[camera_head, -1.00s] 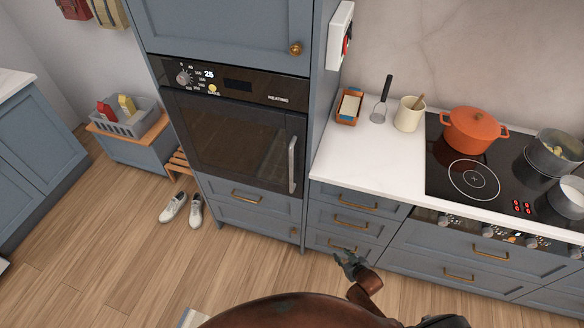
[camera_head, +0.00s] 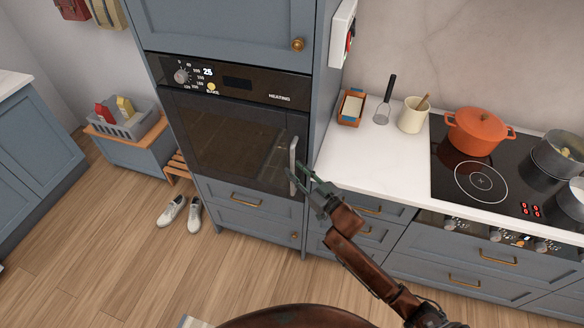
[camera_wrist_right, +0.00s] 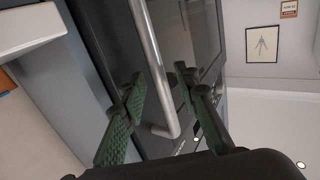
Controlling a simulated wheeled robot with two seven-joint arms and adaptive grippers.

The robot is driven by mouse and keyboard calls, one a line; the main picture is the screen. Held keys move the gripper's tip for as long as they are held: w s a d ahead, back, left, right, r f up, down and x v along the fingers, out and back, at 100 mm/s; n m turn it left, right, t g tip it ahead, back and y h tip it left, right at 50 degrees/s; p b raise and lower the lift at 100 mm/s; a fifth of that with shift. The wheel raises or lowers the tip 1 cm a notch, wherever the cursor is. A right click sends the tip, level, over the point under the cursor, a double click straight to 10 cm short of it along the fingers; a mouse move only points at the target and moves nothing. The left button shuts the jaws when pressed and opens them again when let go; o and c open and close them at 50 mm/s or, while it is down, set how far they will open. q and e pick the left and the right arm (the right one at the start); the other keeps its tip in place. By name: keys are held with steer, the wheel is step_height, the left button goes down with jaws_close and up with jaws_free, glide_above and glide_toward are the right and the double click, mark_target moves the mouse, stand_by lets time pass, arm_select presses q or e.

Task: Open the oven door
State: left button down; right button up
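The built-in oven has a dark glass door (camera_head: 228,146), which is shut. Its silver bar handle (camera_head: 292,158) runs upright along the door's right side. My right gripper (camera_head: 302,176) is at the lower part of this handle, with its fingers open. In the right wrist view, the handle (camera_wrist_right: 151,55) passes between the green-padded fingers of the right gripper (camera_wrist_right: 160,80), with visible gaps. My left gripper is not in view.
A control panel (camera_head: 235,82) sits above the door, and a drawer (camera_head: 246,197) below. The white counter (camera_head: 365,160) with a cooktop (camera_head: 482,178) stands to the right. White shoes (camera_head: 181,212) lie on the floor at left. The floor before the oven is mostly clear.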

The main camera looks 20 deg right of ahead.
steer(key=shift+x, duration=1.2)
steer(key=shift+c, duration=0.6)
jaws_close()
